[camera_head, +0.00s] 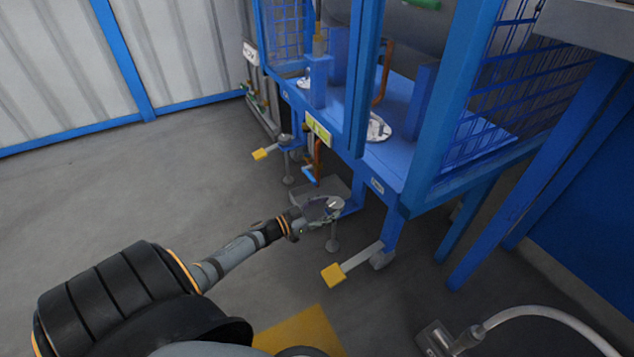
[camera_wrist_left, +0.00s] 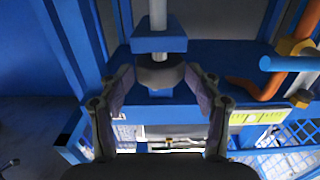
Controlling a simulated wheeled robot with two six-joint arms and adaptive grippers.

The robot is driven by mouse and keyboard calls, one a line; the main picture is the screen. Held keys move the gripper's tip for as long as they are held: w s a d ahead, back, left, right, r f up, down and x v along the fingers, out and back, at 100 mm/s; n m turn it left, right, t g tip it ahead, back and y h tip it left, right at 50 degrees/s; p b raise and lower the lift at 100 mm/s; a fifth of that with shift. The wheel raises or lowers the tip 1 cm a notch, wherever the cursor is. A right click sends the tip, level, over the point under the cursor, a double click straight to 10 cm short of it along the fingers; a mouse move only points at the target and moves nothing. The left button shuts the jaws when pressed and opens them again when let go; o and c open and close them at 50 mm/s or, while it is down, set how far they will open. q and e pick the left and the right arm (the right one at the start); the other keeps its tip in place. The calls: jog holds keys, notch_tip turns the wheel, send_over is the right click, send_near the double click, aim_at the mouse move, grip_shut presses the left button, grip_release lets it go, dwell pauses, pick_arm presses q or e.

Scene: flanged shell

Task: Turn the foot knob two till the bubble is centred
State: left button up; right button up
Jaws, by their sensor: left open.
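A round grey foot knob (camera_head: 335,203) sits under the near corner of the blue frame, on a thin foot post. In the left wrist view the grey knob (camera_wrist_left: 160,72) is between my fingers, against a blue block with a rod through it. My left gripper (camera_head: 322,210) is open around the knob; its fingers (camera_wrist_left: 160,92) stand on both sides, and I cannot tell if they touch. Another foot knob (camera_head: 286,138) is farther left. A yellow-green strip (camera_head: 318,130) on the frame also shows in the left wrist view (camera_wrist_left: 258,117); no bubble can be made out.
Yellow-ended levers (camera_head: 262,154) and (camera_head: 333,275) stick out from the frame near the floor. An orange pipe with a blue handle (camera_head: 309,174) hangs beside the knob. A white hose (camera_head: 545,312) lies at the lower right. The grey floor (camera_head: 130,190) at left is clear.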

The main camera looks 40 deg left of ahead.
aim_at(328, 207)
pick_arm(q)
jog(key=v, duration=0.5)
jog(key=shift+s+a, duration=0.1)
jog(key=shift+s, duration=0.1)
